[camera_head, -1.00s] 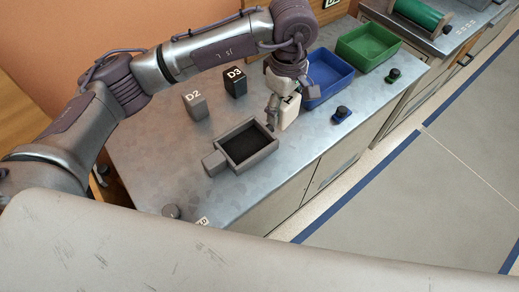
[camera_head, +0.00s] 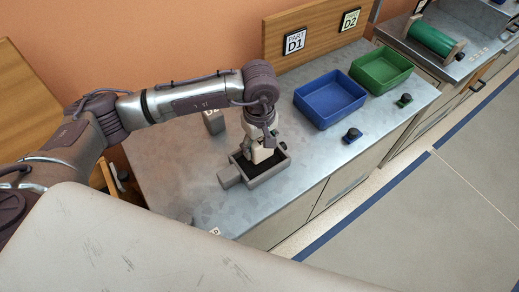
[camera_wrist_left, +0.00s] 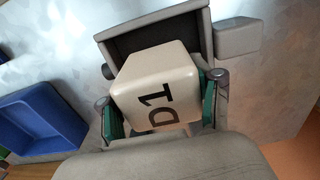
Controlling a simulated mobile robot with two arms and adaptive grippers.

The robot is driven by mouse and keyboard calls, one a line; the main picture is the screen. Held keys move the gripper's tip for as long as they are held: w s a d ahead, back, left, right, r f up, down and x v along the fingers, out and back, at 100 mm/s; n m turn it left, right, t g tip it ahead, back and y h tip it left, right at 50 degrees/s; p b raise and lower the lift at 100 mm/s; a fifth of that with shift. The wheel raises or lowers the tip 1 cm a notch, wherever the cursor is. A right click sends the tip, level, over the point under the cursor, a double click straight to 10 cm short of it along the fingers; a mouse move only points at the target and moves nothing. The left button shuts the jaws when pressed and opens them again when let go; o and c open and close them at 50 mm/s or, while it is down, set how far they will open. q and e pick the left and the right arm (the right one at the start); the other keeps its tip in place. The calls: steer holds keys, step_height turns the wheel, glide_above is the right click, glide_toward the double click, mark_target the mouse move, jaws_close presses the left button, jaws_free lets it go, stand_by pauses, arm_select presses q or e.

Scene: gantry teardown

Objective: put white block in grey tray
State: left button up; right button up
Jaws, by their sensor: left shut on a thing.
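The white block (camera_head: 262,154), marked D1, is held in my left gripper (camera_head: 261,146). In the left wrist view the white block (camera_wrist_left: 150,80) sits between the two green finger pads of my left gripper (camera_wrist_left: 160,112), which touch its sides. The grey tray (camera_head: 270,179) is a shallow open box with a dark floor and a side handle. In the head view the block is over the tray's opening. In the wrist view the grey tray (camera_wrist_left: 150,22) lies just past the block. Whether the block touches the tray floor is hidden. My right gripper is not in view.
A grey block marked D2 (camera_head: 214,124) stands behind the tray, partly hidden by my arm. A blue bin (camera_head: 325,122) and a green bin (camera_head: 381,88) stand at the right. The counter left of the tray is clear.

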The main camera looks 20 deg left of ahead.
mark_target(259, 154)
arm_select(q)
step_height(259, 154, down, 3)
steer(key=shift+f+p, duration=0.1)
steer(key=shift+p, duration=0.45)
steer(key=shift+f, duration=0.35)
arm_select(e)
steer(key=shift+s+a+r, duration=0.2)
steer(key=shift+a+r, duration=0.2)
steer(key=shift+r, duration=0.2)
arm_select(q)
steer(key=shift+f, duration=0.1)
steer(key=shift+f, duration=0.15)
steer(key=o, duration=1.3)
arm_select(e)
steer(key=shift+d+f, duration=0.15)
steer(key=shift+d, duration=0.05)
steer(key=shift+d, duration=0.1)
